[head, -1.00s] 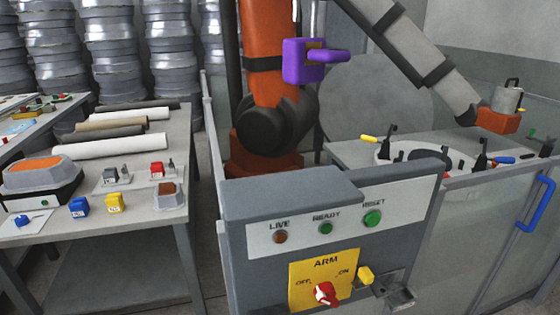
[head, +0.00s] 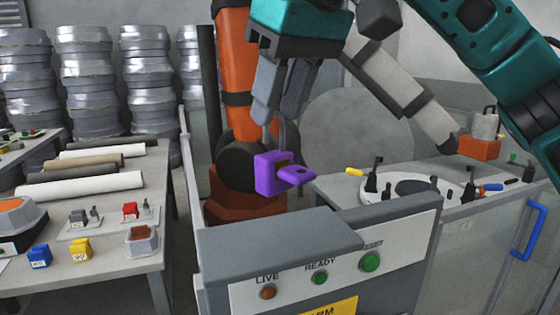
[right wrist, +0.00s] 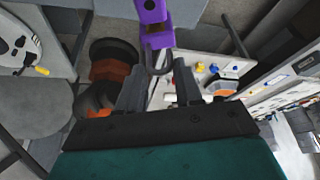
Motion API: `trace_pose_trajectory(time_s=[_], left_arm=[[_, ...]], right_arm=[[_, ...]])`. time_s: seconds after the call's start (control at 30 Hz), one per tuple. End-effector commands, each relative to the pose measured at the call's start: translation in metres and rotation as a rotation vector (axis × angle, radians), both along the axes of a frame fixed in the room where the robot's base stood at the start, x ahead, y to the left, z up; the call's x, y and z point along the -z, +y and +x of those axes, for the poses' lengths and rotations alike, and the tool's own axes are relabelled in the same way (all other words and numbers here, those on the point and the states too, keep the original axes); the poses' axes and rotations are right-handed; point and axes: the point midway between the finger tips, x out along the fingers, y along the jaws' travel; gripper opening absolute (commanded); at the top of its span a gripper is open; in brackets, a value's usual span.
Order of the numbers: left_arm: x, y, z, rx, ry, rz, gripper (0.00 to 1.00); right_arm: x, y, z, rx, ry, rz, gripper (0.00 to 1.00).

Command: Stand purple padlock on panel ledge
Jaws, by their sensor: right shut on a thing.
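The purple padlock (head: 267,176) hangs under my right gripper (head: 277,138) in the head view, with a flat purple tab sticking out to the right. My right gripper points down and is shut on its shackle. In the right wrist view, the purple padlock (right wrist: 152,18) is beyond the fingertips, and its grey shackle reaches back between the fingers of the right gripper (right wrist: 158,75). The grey panel ledge (head: 280,234) is the flat top of the control panel. The padlock appears above and behind it, apart from it. My left gripper is not in view.
An orange robot arm (head: 232,75) stands behind the panel. The panel front has LIVE, READY and RESET buttons (head: 320,278). A table at left (head: 100,255) holds rolls and several small padlocks. A fenced bench with a white ring fixture (head: 425,187) is at right.

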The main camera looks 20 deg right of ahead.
Motion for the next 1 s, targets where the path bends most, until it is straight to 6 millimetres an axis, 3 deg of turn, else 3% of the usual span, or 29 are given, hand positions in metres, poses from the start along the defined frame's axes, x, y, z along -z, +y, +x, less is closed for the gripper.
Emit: trace_pose_trajectory(time_s=[0.03, 0.27, 0.5, 0.93, 0.97, 1.0], left_arm=[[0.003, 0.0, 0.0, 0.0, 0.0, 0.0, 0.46], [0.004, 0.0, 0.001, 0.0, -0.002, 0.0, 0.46], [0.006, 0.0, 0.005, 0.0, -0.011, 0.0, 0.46], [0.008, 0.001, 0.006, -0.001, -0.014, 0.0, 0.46], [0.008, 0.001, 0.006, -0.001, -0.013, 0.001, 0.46], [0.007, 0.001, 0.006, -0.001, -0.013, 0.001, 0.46]], right_arm=[[0.011, 0.0, 0.0, -0.001, 0.0, 0.0, 0.0], [0.03, 0.0, 0.0, 0.001, 0.0, 0.0, 0.0], [0.063, 0.0, 0.0, 0.0, 0.0, 0.0, 0.0], [0.071, 0.0, 0.0, 0.0, -0.001, 0.001, 0.0], [0.07, 0.0, 0.0, 0.0, -0.001, 0.0, 0.37], [0.07, 0.0, 0.0, 0.0, -0.001, 0.0, 0.41]])
